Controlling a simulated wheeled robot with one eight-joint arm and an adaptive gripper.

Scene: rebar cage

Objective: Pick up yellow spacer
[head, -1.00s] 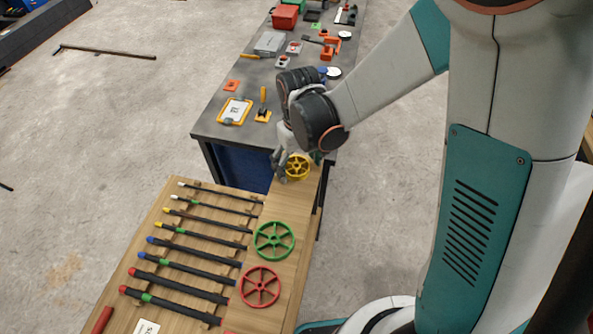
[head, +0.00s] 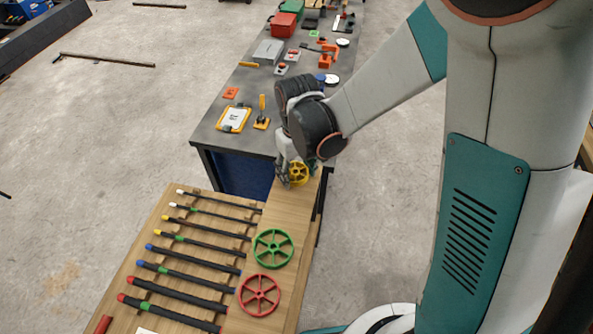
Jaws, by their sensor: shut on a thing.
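The yellow spacer (head: 299,172) is a small spoked wheel at the far end of the wooden bench, in the head view. My gripper (head: 289,176) points down at it, shut on its left side. The spacer looks slightly tilted. My fingers hide part of its left rim. I cannot tell whether it still touches the wood.
A green spoked wheel (head: 273,249) and a red one (head: 259,295) lie nearer on the wooden bench (head: 292,215). Several dark bars (head: 194,245) lie on racks to the left. Behind is a grey table (head: 222,97) with a clipboard (head: 234,119), a red box (head: 285,24) and tools.

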